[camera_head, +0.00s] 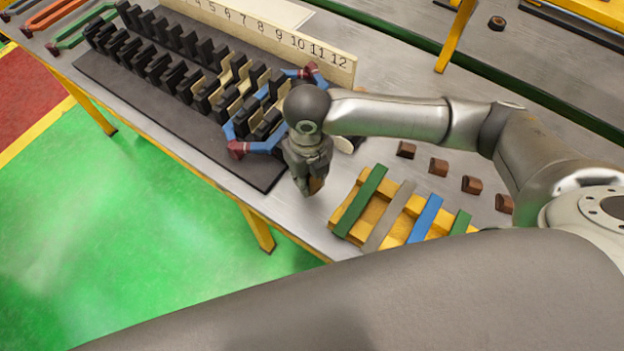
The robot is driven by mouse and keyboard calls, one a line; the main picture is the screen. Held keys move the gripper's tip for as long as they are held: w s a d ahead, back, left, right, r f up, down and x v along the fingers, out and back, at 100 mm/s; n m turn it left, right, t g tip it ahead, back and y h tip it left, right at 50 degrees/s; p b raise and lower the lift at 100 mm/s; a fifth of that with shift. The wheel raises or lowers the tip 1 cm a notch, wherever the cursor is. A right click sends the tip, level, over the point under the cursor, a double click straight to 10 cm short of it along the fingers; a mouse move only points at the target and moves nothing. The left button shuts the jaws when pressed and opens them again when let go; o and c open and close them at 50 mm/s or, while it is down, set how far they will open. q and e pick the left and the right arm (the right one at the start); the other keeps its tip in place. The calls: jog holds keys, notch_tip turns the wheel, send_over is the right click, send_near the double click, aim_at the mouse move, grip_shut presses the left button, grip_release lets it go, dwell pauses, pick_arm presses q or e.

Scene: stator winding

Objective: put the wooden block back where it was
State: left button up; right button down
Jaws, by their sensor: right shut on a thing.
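My right gripper (309,182) points down over the grey table, between the black mat and the yellow rack. It is shut on a small brown wooden block (317,185), of which only a part shows between the fingers. I cannot tell whether the block touches the table. Several similar brown wooden blocks (438,166) lie spaced out on the table to the right, behind the rack. My left gripper is not in view.
The yellow rack (345,205) with green, grey and blue strips stands right of the gripper. The black slotted stator (180,75), with blue coils (262,147), sits on the black mat (235,172) to the left. A numbered board (335,68) stands behind it.

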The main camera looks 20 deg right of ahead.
aim_at(312, 185)
jog(key=f, duration=0.1)
jog(key=d+f+p, duration=0.1)
jog(key=f, duration=0.1)
jog(key=shift+w, duration=0.1)
jog(key=shift+f, duration=0.55)
jog(key=shift+f, duration=0.1)
jog(key=c, duration=1.2)
grip_release()
